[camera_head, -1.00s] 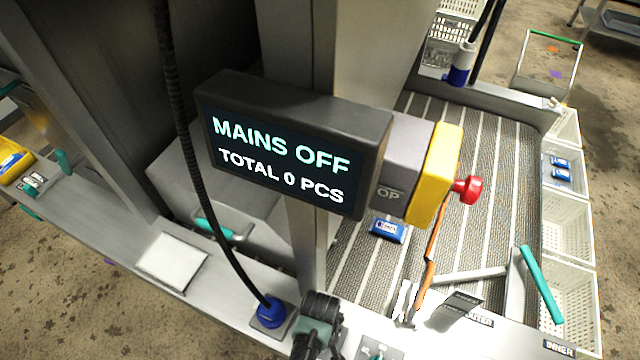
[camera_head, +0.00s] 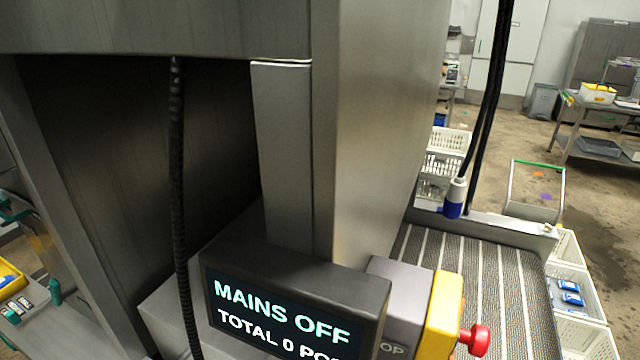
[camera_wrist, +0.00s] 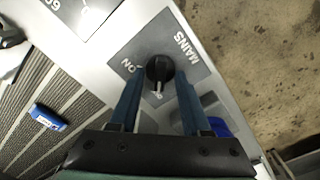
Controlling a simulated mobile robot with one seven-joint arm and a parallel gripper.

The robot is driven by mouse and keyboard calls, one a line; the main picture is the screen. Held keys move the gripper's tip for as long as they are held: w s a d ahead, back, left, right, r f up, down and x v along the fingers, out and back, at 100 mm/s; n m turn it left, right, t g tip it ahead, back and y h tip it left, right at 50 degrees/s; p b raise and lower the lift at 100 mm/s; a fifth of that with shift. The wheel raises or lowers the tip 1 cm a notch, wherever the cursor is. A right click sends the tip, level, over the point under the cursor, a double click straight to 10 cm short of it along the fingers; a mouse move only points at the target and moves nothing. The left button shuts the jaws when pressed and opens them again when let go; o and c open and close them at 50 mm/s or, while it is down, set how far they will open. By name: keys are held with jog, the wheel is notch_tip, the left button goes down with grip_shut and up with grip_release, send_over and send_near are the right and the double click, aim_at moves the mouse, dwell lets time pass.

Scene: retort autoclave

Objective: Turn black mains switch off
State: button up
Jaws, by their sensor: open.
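The black mains switch (camera_wrist: 160,70) is a round knob with a pale pointer line on a grey plate marked MAINS and ON, in the wrist view. My gripper (camera_wrist: 158,100) is open, its two blue fingers on either side below the knob in the picture. I cannot tell whether they touch it. The switch and my gripper are out of the head view. The display (camera_head: 285,310) there reads MAINS OFF and TOTAL 0, its lower edge cut off.
A yellow box with a red stop button (camera_head: 478,340) sits right of the display. A striped conveyor (camera_head: 470,270) and white baskets (camera_head: 585,335) lie beyond. A black cable (camera_head: 178,200) hangs in front. A blue pack (camera_wrist: 48,117) lies on the conveyor in the wrist view.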

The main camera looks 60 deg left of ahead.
notch_tip(320, 180, up, 13)
dwell(0.5)
jog(key=shift+f, duration=0.1)
dwell(0.5)
